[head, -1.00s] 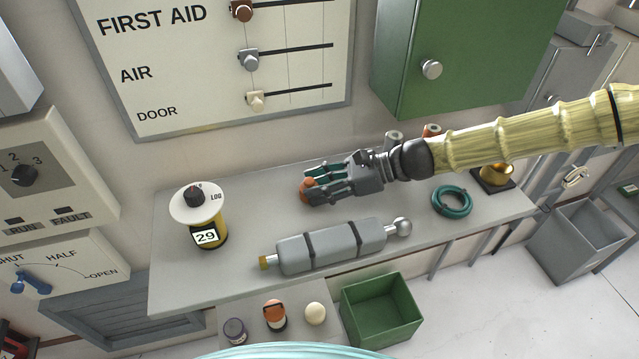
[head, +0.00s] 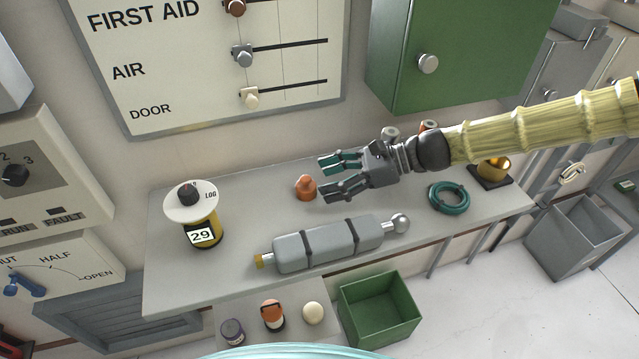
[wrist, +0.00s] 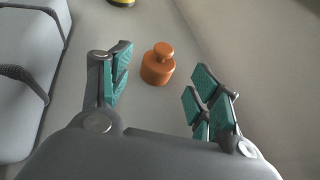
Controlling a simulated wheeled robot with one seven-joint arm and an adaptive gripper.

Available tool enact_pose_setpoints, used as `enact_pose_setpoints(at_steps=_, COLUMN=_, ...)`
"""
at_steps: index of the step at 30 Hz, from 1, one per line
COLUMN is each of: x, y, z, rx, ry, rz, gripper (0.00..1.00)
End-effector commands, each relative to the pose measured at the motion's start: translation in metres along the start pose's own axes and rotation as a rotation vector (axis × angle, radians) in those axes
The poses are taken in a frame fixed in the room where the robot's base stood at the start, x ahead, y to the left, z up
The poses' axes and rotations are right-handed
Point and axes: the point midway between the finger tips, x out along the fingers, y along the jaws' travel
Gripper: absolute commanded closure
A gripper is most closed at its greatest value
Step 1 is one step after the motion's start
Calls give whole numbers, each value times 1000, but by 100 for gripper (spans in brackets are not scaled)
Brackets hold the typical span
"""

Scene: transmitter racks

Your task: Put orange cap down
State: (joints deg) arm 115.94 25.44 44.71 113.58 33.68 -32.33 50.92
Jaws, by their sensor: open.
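The orange cap (head: 305,187) stands upright on the grey shelf (head: 240,273), with its small knob on top. In the wrist view the cap (wrist: 158,64) sits a little beyond the gap between the fingertips, touching neither finger. My gripper (head: 328,178) is open and empty, just to the right of the cap in the head view. In the wrist view my gripper (wrist: 160,82) shows its teal pads spread wide on both sides.
A grey cylinder (head: 325,244) lies in front of my gripper. A yellow LOG device (head: 201,217) stands left of the cap. A teal ring (head: 448,197) and a gold item (head: 493,168) are at right. A green cabinet (head: 440,50) hangs above. A green bin (head: 380,308) stands below.

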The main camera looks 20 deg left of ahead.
Motion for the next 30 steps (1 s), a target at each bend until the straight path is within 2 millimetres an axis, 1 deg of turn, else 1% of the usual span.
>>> enact_pose_setpoints(at_steps=1, x=-8, y=0, z=-1, rx=-2, ry=0, rz=-2, gripper=38)
enact_pose_setpoints(at_steps=9, x=-50, y=0, z=-1, rx=-3, ry=1, rz=-2, gripper=38)
enact_pose_setpoints(at_steps=15, x=-72, y=0, z=0, rx=-1, ry=0, rz=0, gripper=38)
enact_pose_setpoints(at_steps=21, x=-81, y=0, z=0, rx=0, ry=0, rz=0, gripper=38)
enact_pose_setpoints(at_steps=30, x=-82, y=0, z=0, rx=0, ry=0, rz=1, gripper=38)
